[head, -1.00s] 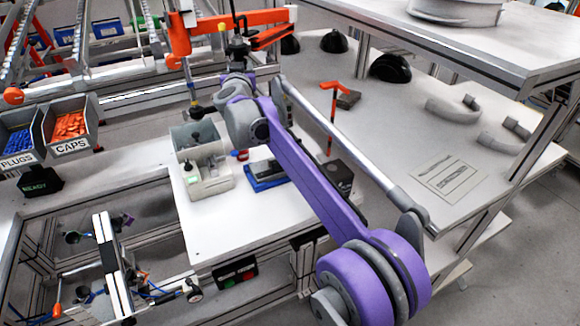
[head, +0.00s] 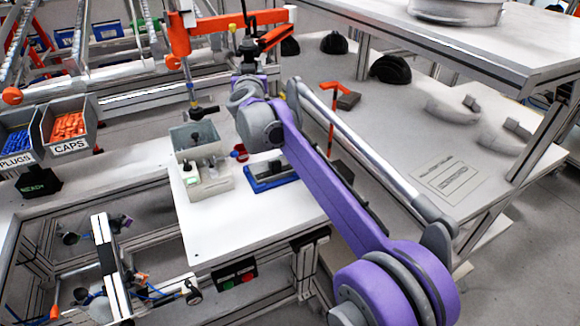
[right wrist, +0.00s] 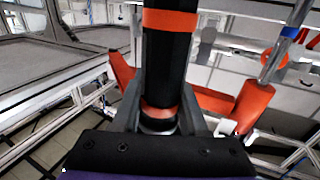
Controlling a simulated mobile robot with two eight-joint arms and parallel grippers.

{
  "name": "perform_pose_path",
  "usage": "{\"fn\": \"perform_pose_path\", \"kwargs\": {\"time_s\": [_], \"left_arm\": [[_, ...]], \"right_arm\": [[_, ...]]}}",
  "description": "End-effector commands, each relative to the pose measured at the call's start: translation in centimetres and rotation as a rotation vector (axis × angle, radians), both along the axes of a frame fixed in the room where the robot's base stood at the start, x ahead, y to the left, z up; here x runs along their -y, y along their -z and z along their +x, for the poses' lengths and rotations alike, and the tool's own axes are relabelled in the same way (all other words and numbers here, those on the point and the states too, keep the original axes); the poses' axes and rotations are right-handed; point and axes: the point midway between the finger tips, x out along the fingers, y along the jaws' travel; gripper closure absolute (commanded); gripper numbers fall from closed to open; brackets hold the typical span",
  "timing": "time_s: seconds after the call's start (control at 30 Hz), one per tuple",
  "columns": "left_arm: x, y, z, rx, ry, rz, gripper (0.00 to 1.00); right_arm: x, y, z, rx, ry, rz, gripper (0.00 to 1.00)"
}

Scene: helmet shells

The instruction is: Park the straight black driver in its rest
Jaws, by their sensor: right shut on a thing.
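The straight black driver (right wrist: 168,65) with orange bands stands upright in the right wrist view, between the fingers of my right gripper (right wrist: 165,112). The gripper is shut on it near the lower orange band. In the head view my right gripper (head: 247,62) is at the top centre, at the end of my purple arm, with the dark driver (head: 248,42) above it. An orange forked bracket (head: 182,35) is close around it; its prongs (right wrist: 255,105) show on both sides of the driver in the wrist view. I cannot tell whether they touch. My left gripper is out of view.
A second tool (head: 203,112) hangs left of my gripper over the white bench (head: 215,235). The bench holds a grey fixture (head: 205,180) and a blue tray (head: 268,178). Bins of blue plugs and orange caps (head: 68,128) stand left. Black shells (head: 390,68) lie on the right table.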

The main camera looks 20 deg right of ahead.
Motion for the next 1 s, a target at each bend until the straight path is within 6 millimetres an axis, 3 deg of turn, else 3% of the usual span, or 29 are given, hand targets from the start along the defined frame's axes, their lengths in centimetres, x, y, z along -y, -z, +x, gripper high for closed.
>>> {"fn": "perform_pose_path", "kwargs": {"time_s": [0.17, 0.6, 1.0], "left_arm": [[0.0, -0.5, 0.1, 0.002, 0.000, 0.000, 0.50], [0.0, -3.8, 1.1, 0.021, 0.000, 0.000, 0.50], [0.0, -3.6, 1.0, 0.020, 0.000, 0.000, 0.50]], "right_arm": [[0.0, -0.8, 0.0, 0.000, 0.000, 0.001, 1.00], [-0.1, -6.6, 0.0, 0.002, -0.001, 0.002, 1.00], [0.3, -6.6, -0.3, -0.001, 0.000, 0.001, 1.00]]}}
